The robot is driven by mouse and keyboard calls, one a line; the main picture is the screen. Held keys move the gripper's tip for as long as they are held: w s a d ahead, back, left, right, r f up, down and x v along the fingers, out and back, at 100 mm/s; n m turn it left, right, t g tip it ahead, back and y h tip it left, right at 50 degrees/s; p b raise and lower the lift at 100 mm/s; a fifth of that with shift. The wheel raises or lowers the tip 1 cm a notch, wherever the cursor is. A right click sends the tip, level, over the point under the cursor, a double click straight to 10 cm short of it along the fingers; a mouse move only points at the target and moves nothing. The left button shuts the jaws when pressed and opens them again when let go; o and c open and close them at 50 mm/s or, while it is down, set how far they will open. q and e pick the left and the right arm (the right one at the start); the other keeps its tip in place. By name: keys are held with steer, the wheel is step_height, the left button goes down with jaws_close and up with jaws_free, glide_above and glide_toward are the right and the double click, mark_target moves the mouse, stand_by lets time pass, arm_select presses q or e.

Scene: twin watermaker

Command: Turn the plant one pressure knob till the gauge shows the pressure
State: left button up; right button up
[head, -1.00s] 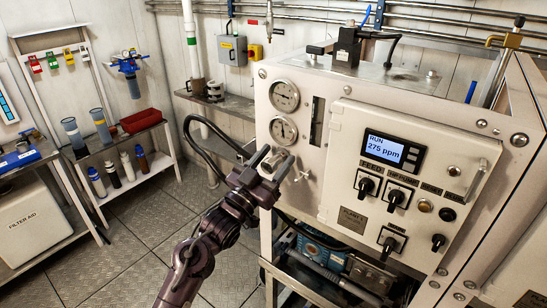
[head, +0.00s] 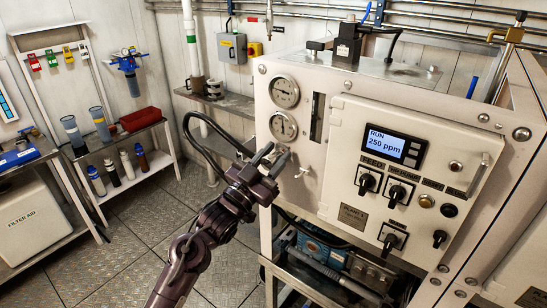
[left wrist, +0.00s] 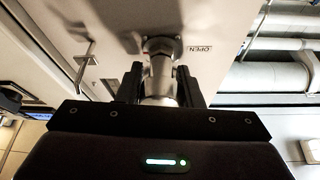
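The plant one panel (head: 365,165) is white, with two round gauges at its left: an upper gauge (head: 283,91) and a lower gauge (head: 283,126). Their needles are too small to read exactly. My left gripper (head: 274,156) is just below the lower gauge. In the left wrist view its fingers (left wrist: 162,84) stand on both sides of the grey metal pressure knob (left wrist: 160,72) and appear closed on it. In the head view the fingers mostly hide the knob. My right gripper is in neither view.
A small valve handle (head: 304,171) is right of the gripper. The display (head: 394,145) reads RUN, 250 ppm. Black selector knobs (head: 397,194) sit below it. A black hose (head: 205,145) curves behind my left arm. A bottle shelf (head: 140,170) stands at the left.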

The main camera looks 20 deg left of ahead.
mark_target(266, 167)
arm_select(q)
steer(key=o, duration=0.4)
steer(key=shift+c, duration=0.2)
steer(key=shift+s+a+f, duration=0.15)
steer(key=shift+s+f, duration=0.15)
steer(key=b+v, duration=0.3)
steer(key=v, duration=0.3)
steer(key=shift+s, duration=0.2)
steer(key=shift+s+a+f, duration=0.1)
steer(key=shift+s+a, duration=0.1)
steer(key=shift+s, duration=0.1)
